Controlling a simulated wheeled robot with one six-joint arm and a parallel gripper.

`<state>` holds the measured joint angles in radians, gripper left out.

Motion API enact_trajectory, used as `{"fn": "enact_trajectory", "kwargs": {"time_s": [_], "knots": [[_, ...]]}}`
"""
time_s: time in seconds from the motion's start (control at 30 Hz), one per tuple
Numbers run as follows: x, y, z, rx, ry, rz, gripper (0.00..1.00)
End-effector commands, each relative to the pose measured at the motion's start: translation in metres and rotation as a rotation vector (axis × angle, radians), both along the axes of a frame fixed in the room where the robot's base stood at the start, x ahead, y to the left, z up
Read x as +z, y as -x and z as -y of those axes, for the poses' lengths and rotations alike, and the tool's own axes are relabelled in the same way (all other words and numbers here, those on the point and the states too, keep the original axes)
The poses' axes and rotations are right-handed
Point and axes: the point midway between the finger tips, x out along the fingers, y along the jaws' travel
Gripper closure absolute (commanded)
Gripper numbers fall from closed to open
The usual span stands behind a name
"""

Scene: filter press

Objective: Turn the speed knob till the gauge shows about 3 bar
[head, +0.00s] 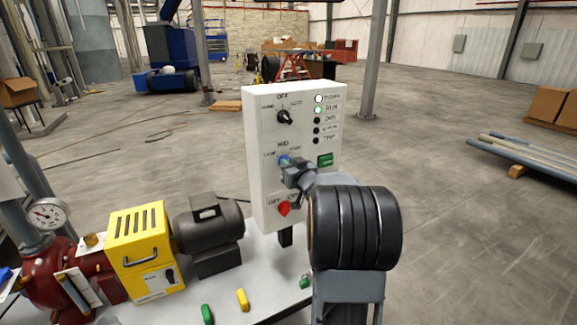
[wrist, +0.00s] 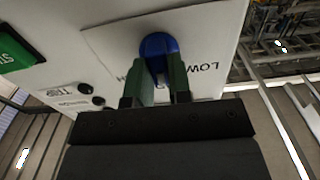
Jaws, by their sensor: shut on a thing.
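The white control panel (head: 258,120) stands upright on the bench. Its blue speed knob (head: 283,160) sits at mid-height, under a label that reads MID, with LOW at its left. My gripper (head: 290,172) reaches it from the right and partly hides it. In the wrist view my gripper's two green fingers (wrist: 161,85) are shut on the blue knob (wrist: 157,45), one on each side. The round white gauge (head: 47,213) is at the far left on the red pump (head: 55,265). Its needle is visible, but the scale is too small to read.
A black selector (head: 285,117) and indicator lamps (head: 318,110) are above the knob. A green button (head: 325,160) is to its right and a red switch (head: 284,208) below. A yellow box (head: 140,245) and a dark motor (head: 210,228) stand left of the panel.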

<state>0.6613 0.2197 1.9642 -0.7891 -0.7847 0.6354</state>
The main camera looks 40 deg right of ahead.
Motion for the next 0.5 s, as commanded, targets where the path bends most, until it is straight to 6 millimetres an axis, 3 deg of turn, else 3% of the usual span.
{"fn": "enact_trajectory", "kwargs": {"time_s": [0.27, 0.5], "knots": [[0.0026, 0.0001, 0.0004, 0.000, -0.097, 0.012, 1.00], [0.0034, 0.0002, 0.0011, 0.000, -0.289, 0.039, 1.00]]}}
